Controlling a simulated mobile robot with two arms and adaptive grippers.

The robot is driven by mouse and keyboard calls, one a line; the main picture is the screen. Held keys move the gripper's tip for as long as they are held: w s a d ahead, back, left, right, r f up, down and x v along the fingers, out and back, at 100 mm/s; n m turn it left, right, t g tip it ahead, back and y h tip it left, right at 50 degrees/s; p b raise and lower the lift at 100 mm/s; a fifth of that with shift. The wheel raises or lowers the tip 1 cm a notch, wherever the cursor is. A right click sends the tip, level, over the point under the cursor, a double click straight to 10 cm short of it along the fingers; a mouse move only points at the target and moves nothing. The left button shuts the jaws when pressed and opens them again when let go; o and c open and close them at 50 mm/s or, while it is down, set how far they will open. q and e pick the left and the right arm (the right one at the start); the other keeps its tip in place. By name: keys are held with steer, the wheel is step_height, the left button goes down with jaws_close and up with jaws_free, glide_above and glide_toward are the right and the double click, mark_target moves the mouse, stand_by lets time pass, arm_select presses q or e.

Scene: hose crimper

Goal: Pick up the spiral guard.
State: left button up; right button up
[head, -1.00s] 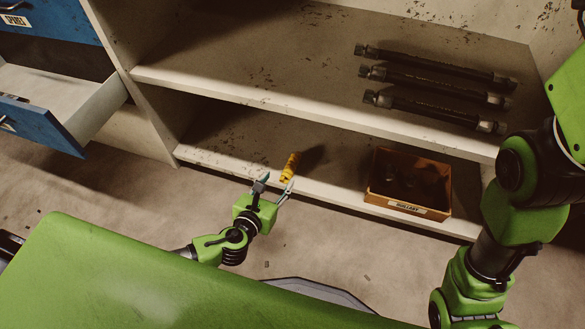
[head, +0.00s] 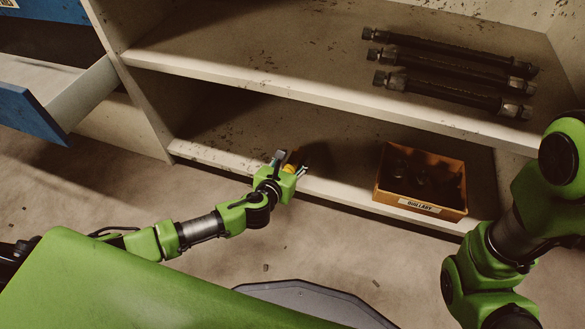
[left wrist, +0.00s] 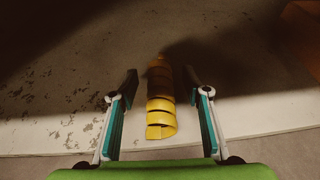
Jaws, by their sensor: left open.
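The spiral guard is a yellow coiled tube (left wrist: 160,100) lying on the lower shelf (left wrist: 70,90). In the left wrist view it lies lengthwise between the two fingers of my left gripper (left wrist: 160,82), with a visible gap on each side. In the head view only a small yellow part of the guard (head: 289,168) shows, the rest being hidden by the gripper. My left gripper (head: 289,161) is open at the shelf's front edge. My right arm shows at the right of the head view, but its gripper is out of the picture.
An orange-brown bin (head: 380,190) with a label and dark items inside stands to the right on the lower shelf. Several dark hoses, three in all (head: 455,58), lie on the upper shelf (head: 250,55). An open blue drawer (head: 30,112) is at left.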

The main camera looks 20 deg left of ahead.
arm_select(q)
steer(key=shift+w, duration=0.1)
steer(key=c, duration=1)
